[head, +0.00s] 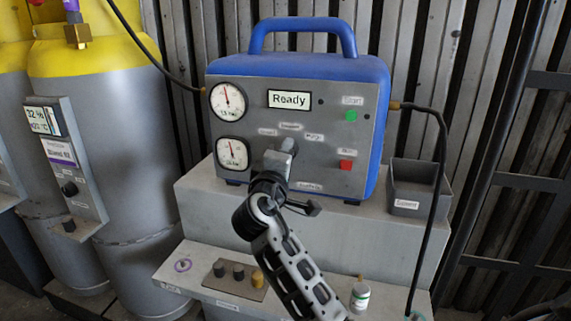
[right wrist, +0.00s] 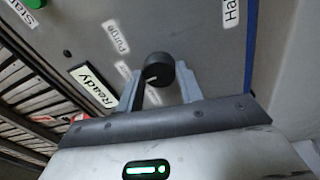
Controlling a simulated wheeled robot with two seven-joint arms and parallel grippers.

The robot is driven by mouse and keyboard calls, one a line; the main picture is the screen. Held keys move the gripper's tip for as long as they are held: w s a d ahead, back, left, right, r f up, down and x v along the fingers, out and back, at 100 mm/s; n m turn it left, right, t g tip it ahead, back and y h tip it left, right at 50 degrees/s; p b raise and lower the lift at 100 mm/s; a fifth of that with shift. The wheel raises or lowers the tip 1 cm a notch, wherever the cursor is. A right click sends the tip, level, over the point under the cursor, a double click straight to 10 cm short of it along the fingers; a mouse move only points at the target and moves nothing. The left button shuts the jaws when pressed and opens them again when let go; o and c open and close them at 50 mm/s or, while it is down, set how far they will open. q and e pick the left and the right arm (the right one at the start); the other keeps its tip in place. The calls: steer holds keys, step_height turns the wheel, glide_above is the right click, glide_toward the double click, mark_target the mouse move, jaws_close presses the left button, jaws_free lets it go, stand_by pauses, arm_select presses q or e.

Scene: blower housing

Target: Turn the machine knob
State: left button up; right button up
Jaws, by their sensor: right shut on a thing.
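The blue machine (head: 300,69) stands on a grey step, with a grey front panel and a screen (head: 289,99) reading "Ready". Its black round knob (right wrist: 158,67), with a pale mark on its face, sits on the panel in the right wrist view. My right gripper (head: 286,151) reaches the panel's lower middle in the head view and covers the knob there. In the right wrist view the two fingers of this gripper (right wrist: 160,77) are shut on the knob, one on each side. My left gripper is not in view.
Two gauges (head: 229,101) are on the panel's left, with a green button (head: 351,116) and a red button (head: 345,165) on its right. A grey bin (head: 419,206) stands right of the machine. Gas cylinders (head: 115,130) stand at left. Small items line the lower ledge (head: 190,252).

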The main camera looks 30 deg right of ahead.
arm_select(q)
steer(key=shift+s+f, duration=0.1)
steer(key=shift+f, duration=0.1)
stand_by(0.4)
arm_select(e)
steer(key=o, duration=1)
steer(key=shift+a, duration=0.1)
